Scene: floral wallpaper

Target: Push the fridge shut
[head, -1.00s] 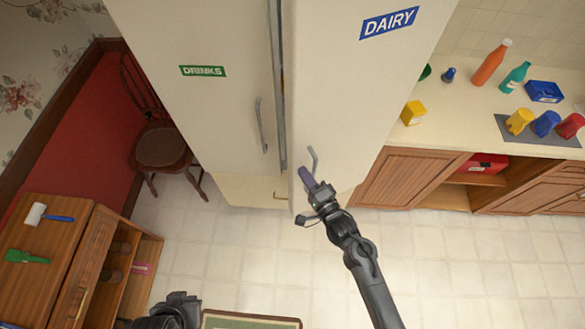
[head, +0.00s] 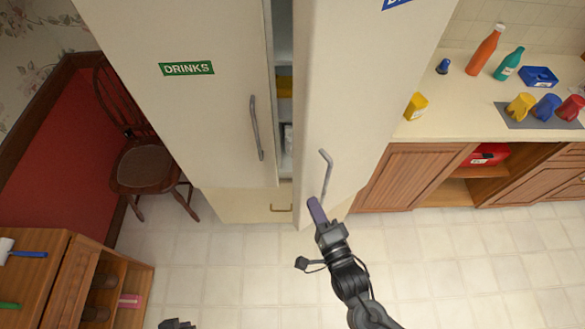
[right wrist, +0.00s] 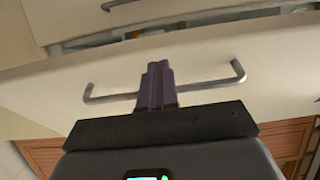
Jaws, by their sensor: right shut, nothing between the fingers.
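The fridge has two cream doors. The left door (head: 170,110), with a green DRINKS label, looks flush or nearly so. The right door (head: 350,100), with a blue label cut off at the top edge, stands ajar, and shelves show in the gap (head: 284,100). My right gripper (head: 316,203) is shut and empty, its purple fingers at the right door's lower front, by the bottom of its handle (head: 325,172). In the right wrist view the fingers (right wrist: 157,72) overlap the handle (right wrist: 205,84); I cannot tell whether they touch. A bit of my left gripper (head: 177,324) shows at the bottom edge.
A counter (head: 440,118) with bottles and cups stands right of the fridge, above wooden cabinets (head: 410,175). A wooden chair (head: 150,168) stands at the left, and a wooden cabinet (head: 85,275) at the lower left. The tiled floor (head: 230,260) in front is clear.

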